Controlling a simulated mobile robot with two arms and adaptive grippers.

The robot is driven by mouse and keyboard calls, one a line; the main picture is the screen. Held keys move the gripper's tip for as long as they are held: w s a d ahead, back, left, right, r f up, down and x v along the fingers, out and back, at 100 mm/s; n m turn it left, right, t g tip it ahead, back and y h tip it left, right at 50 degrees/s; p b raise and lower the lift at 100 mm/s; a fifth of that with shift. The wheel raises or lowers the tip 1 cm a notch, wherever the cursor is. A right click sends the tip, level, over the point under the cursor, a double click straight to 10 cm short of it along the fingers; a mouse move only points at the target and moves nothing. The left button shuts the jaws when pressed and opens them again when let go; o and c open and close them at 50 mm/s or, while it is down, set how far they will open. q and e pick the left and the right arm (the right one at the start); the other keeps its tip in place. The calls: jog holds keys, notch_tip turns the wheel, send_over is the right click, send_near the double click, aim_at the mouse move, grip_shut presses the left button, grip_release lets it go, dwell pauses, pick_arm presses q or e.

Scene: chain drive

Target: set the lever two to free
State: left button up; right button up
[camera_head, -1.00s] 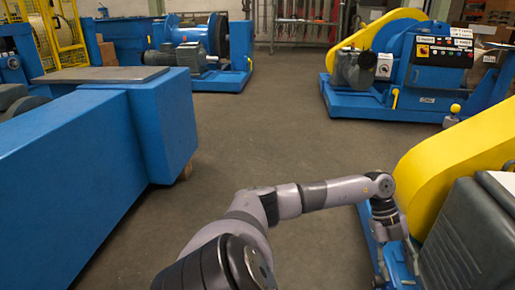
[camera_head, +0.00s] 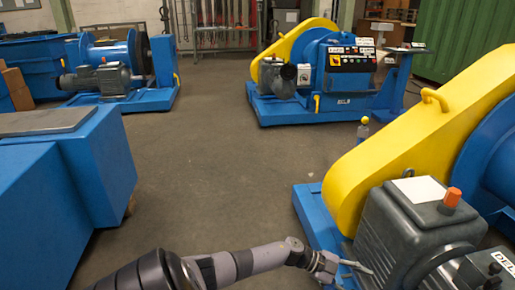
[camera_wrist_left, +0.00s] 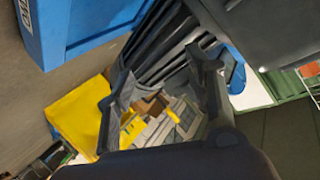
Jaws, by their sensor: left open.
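My left gripper (camera_head: 350,268) is low in the head view, beside the dark grey motor (camera_head: 385,235) of the near machine. In the left wrist view its two fingers (camera_wrist_left: 165,100) are spread, with nothing clearly held between them. A lever with a yellow knob (camera_head: 364,122) stands upright beyond the near machine's yellow guard (camera_head: 430,130). A small yellow handle (camera_head: 317,102) shows on the far blue machine. I cannot tell which of these is lever two, or read any free mark. My right gripper is not in view.
The near machine's blue base (camera_head: 312,215) runs below the guard. An orange knob (camera_head: 450,198) tops the motor. A large blue machine body (camera_head: 60,170) stands at the left. The grey floor (camera_head: 200,165) between is clear. The far machine carries a control panel (camera_head: 348,58).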

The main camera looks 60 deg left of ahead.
pick_arm(q)
jog(key=s+a+f+n+t+y+p, duration=0.1)
jog(key=s+f+n+y+p, duration=0.3)
jog(key=s+p, duration=0.25)
jog(key=s+a+f+n+y+p, duration=0.25)
jog(key=s+n+y+p, duration=0.2)
jog(key=p, duration=0.25)
jog(key=s+d+f+n+g+p, duration=0.1)
jog(key=s+f+g+p, duration=0.1)
jog(key=s, duration=0.6)
jog(key=s+d+f+n+g+y+p, duration=0.1)
jog(key=s+f+g+p, duration=0.1)
jog(key=s, duration=0.5)
jog(key=s+d+f+n+g+y+p, duration=0.1)
jog(key=s+p, duration=0.3)
jog(key=s, duration=0.4)
jog(key=shift+s+d+f+n+g+p, duration=0.35)
jog(key=shift+d+f+g, duration=0.15)
jog(key=shift+f, duration=0.1)
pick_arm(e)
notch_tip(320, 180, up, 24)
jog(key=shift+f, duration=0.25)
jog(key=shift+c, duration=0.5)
